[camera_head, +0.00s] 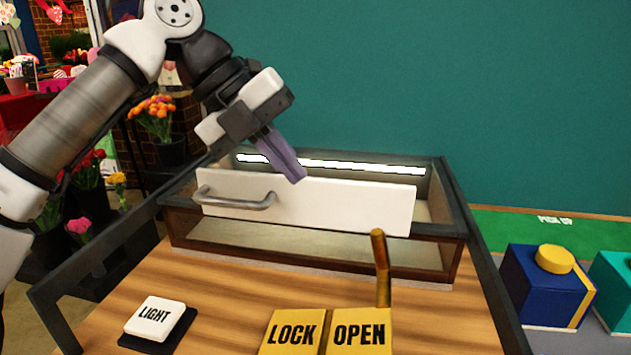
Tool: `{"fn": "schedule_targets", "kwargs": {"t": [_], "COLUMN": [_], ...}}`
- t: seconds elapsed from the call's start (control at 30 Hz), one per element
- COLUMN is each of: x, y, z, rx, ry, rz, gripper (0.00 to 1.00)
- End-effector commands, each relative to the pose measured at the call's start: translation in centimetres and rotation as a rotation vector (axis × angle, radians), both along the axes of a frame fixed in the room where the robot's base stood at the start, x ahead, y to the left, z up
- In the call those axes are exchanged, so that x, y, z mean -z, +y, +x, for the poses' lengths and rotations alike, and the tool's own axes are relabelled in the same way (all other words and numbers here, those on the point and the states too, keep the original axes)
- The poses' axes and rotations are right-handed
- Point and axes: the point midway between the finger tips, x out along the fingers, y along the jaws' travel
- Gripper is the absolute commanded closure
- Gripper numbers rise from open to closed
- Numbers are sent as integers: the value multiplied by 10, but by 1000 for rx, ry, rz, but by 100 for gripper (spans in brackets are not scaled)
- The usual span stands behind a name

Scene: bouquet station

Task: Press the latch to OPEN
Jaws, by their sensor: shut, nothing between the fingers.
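The latch is a brass lever (381,268) standing nearly upright at the back edge of the yellow OPEN plate (360,334). The yellow LOCK plate (293,335) lies directly left of it. My gripper (294,177) is shut and empty. It points down and right, above and to the left of the lever and clear of it. In the picture its fingertips overlap the white panel (335,204) of the case; I cannot tell whether they touch it.
The glass-fronted case (330,252) stands at the back of the wooden counter (225,300); its white panel has a metal handle (238,203). A white LIGHT switch (155,317) sits front left. Dark frame bars (497,300) edge the counter. A blue box (545,288) stands at right.

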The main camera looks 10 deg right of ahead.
Motion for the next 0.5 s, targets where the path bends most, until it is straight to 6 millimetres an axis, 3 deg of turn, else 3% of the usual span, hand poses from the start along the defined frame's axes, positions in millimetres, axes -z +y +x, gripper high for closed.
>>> {"fn": "schedule_targets", "kwargs": {"t": [0.4, 0.5], "x": [69, 74], "y": [-50, -66], "z": [-10, -13], "rx": [3, 2], "ry": [2, 1], "rz": [0, 1], "gripper": [100, 100]}}
